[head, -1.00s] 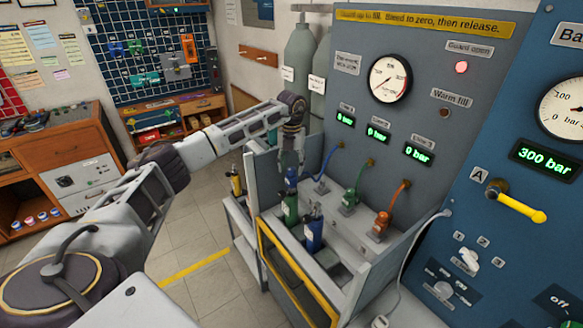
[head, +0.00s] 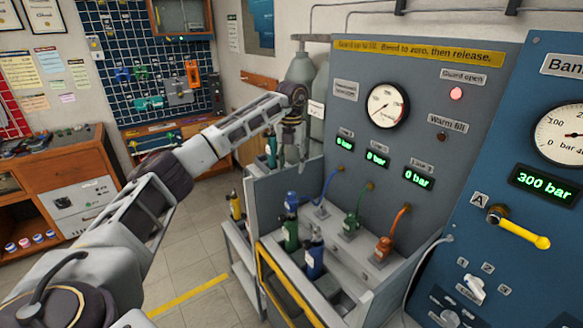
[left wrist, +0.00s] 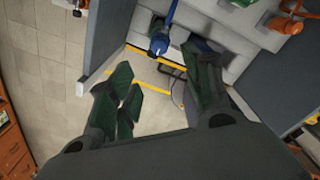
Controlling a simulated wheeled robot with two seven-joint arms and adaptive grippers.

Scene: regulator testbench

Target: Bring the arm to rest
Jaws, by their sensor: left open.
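My left arm reaches in from the left in the head view. Its gripper (head: 291,160) hangs above the left end of the filling bench (head: 345,268), fingers downward. In the left wrist view the two dark green fingers of this gripper (left wrist: 160,92) stand wide apart with nothing between them. A blue cylinder (head: 291,203) stands below the gripper, apart from it. It appears that a blue cylinder (left wrist: 160,42) also shows beyond the fingertips in the left wrist view. My right gripper is not in view.
A green cylinder (head: 290,235) and another blue cylinder (head: 314,257) stand in the bench. The grey gauge panel (head: 430,130) rises behind it. A yellow cylinder (head: 236,207) stands left of the bench. Open tiled floor (head: 195,250) lies left, before a wooden cabinet (head: 75,170).

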